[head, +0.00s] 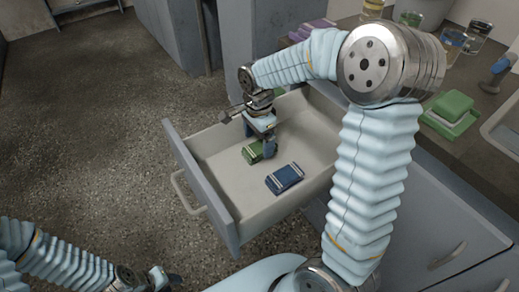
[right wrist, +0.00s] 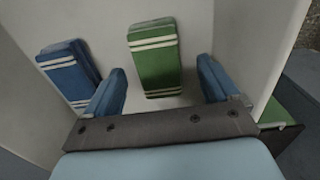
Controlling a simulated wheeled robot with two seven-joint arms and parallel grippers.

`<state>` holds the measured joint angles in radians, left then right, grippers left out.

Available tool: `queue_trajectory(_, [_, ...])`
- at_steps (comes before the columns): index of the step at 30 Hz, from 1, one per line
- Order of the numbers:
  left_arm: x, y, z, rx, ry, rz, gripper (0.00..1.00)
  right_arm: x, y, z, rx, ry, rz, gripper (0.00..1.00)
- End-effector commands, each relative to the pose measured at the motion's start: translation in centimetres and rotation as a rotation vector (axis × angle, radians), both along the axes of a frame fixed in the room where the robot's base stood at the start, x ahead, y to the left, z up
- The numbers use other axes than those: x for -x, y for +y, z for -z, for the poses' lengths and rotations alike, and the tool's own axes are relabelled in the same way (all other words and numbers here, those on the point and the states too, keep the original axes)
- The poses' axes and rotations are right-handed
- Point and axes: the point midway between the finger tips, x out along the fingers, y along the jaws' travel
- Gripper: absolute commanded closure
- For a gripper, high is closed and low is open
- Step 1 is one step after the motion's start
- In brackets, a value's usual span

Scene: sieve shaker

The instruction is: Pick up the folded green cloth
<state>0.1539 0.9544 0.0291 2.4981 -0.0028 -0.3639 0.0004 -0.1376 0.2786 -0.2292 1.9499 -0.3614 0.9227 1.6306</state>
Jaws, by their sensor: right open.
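The folded green cloth (head: 252,152) with white stripes lies on the floor of the open drawer (head: 215,150). My right gripper (head: 268,145) is inside the drawer, right by the green cloth. In the right wrist view, the green cloth (right wrist: 155,58) lies between and ahead of the two blue fingers of the right gripper (right wrist: 162,88), which are apart with a gap on each side. A folded blue cloth (head: 285,179) lies beside it; it also shows in the right wrist view (right wrist: 66,70), outside the left finger. My left gripper (head: 160,280) is at the bottom left, partly cut off.
The drawer's front panel and handle (head: 188,195) stand out over the speckled floor. A green stacked object (head: 452,112), a purple folded pile (head: 312,28) and glass jars (head: 452,42) are on the counter to the right. The drawer floor around the cloths is clear.

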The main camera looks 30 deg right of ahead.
Motion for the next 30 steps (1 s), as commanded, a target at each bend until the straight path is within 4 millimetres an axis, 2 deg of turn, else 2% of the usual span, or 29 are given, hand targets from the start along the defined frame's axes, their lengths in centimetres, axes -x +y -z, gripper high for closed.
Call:
queue_trajectory(3, [0.0, 0.0, 0.0, 0.0, 0.0, 0.0, 0.63, 0.2, -0.3, 2.0, 0.0, 0.004, 0.0, 0.12])
queue_trajectory(6, [0.0, 0.0, 0.1, 0.0, 0.0, 0.0, 0.63, 0.2, -0.3, 3.0, 0.001, 0.002, -0.001, 0.12])
queue_trajectory(14, [0.0, 0.0, 0.1, 0.0, 0.0, 0.0, 0.63, 0.2, -0.3, 3.2, 0.001, 0.0, 0.0, 0.12])
queue_trajectory(24, [0.0, 0.0, 0.1, 0.0, 0.0, 0.0, 0.63, 0.2, -0.3, 3.2, 0.001, 0.0, 0.0, 0.64])
queue_trajectory(25, [0.0, 0.0, 0.1, 0.0, 0.0, 0.0, 0.63, 0.2, -0.3, 3.2, 0.0, 0.0, 0.0, 0.67])
queue_trajectory(30, [0.0, 0.0, 0.0, 0.0, 0.0, 0.0, 0.63, 0.1, -0.3, 3.2, 0.0, 0.0, 0.0, 0.67])
